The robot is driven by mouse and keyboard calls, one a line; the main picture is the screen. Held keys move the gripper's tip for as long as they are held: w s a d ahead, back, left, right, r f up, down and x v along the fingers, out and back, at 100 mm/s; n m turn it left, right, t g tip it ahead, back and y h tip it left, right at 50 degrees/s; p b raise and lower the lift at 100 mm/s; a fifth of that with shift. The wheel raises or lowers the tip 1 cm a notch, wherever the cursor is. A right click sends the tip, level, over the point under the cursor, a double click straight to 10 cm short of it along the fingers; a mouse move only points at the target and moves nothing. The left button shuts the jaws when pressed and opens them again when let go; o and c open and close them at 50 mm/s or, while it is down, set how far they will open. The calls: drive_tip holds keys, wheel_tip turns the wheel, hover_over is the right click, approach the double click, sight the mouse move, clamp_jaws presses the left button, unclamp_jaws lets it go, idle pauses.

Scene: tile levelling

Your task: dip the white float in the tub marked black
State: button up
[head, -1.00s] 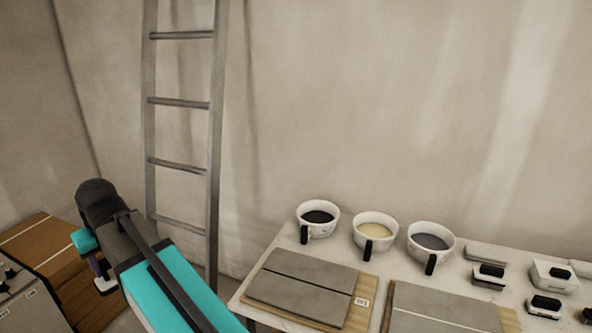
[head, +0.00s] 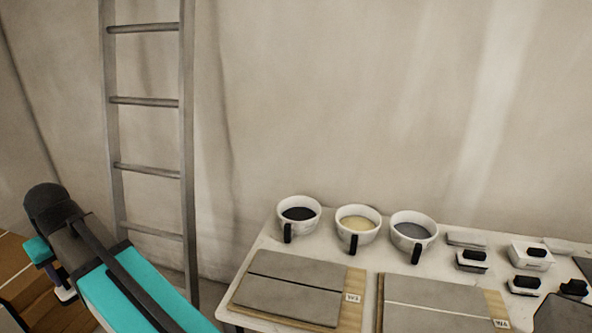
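Three white tubs with black handles stand in a row at the back of the table. The left tub (head: 299,214) holds a black mix, the middle tub (head: 357,230) a cream one and the right tub (head: 413,236) a grey one. I cannot read any marks on them. Several small floats with black grips sit at the table's right. One, a pale float (head: 530,255), looks whitest, but I cannot be sure of its colour. My arm reaches in at lower left, away from the table. My gripper is not clearly visible.
Grey tile panels on wooden boards, a left panel (head: 290,287) and a right panel (head: 440,303), fill the table's front. Both boards carry small labels. A ladder (head: 145,101) leans on the draped wall left of the table (head: 262,243). Brown boxes (head: 20,290) stand at lower left.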

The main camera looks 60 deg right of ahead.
drive_tip(key=d+r+n+p, duration=0.2)
drive_tip(key=d+p, duration=0.5)
drive_tip(key=d, duration=3)
drive_tip(key=s+d+p, duration=0.2)
drive_tip(key=s+d, duration=0.4)
drive_tip(key=d, duration=0.5)
drive_tip(key=s+d+n+y+p, duration=0.1)
drive_tip(key=s+d+p, duration=0.1)
drive_tip(key=s+d, duration=0.5)
drive_tip(key=s+d+p, duration=0.2)
drive_tip(key=s+d, duration=0.5)
drive_tip(key=d, duration=0.7)
drive_tip(key=shift+s+d+f+n, duration=0.25)
drive_tip(key=shift+d+f+n, duration=0.05)
drive_tip(key=shift+f, duration=0.1)
drive_tip(key=shift+f+b, duration=3.25)
drive_tip(key=shift+f, duration=4.65)
